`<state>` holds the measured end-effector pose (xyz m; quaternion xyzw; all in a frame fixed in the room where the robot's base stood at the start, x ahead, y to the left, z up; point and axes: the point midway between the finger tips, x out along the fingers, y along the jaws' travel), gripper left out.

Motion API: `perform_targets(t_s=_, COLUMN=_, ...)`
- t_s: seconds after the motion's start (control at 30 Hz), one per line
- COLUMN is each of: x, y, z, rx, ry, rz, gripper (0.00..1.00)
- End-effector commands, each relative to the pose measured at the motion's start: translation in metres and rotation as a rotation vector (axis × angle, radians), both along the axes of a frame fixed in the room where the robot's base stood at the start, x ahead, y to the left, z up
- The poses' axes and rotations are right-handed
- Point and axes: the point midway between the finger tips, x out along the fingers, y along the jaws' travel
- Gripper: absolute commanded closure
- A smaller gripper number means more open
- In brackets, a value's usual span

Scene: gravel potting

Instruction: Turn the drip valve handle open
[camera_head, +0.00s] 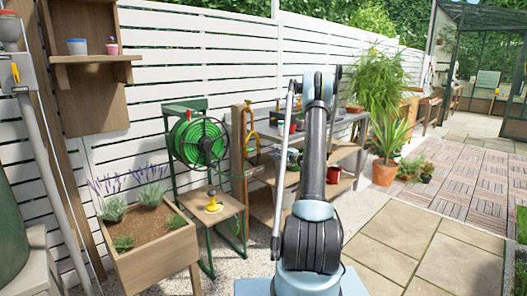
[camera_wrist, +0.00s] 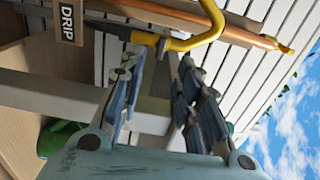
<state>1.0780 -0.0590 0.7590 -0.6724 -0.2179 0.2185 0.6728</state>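In the wrist view, a brown plaque reading DRIP (camera_wrist: 67,22) is at the upper left. Beside it a dark flat bar runs into a curved yellow bar (camera_wrist: 205,38), which appears to be the drip valve handle, in front of a copper pipe (camera_wrist: 252,38). My gripper (camera_wrist: 160,68) is open, its two blue-grey fingers apart with nothing clearly between them. The fingertips are close to the dark and yellow bar; I cannot tell whether they touch.
A wooden shelf bench (camera_head: 340,158) stands beside and behind my arm. A green hose reel (camera_head: 200,142), a small table (camera_head: 212,207) and a planter box (camera_head: 155,250) stand to the left. A white slatted fence (camera_head: 225,50) runs behind. Paving (camera_head: 405,232) at the right is clear.

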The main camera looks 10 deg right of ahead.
Motion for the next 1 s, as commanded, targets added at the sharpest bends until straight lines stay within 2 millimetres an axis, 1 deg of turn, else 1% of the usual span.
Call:
perform_targets(t_s=0.03, x=0.008, y=0.007, z=0.000, rx=0.000, ry=0.000, rz=0.003, gripper=0.69)
perform_targets(t_s=0.3, x=0.046, y=0.034, z=0.000, rx=0.000, ry=0.000, rz=0.002, gripper=0.69)
perform_targets(t_s=0.5, x=0.067, y=0.049, z=0.000, rx=0.000, ry=0.000, rz=0.001, gripper=0.69)
perform_targets(t_s=0.7, x=0.075, y=0.056, z=0.000, rx=0.000, ry=0.000, rz=0.001, gripper=0.69)
perform_targets(t_s=0.97, x=0.076, y=0.056, z=0.000, rx=0.000, ry=0.000, rz=0.000, gripper=0.69)
perform_targets(t_s=1.0, x=0.076, y=0.056, z=0.000, rx=0.000, ry=0.000, rz=0.000, gripper=0.71)
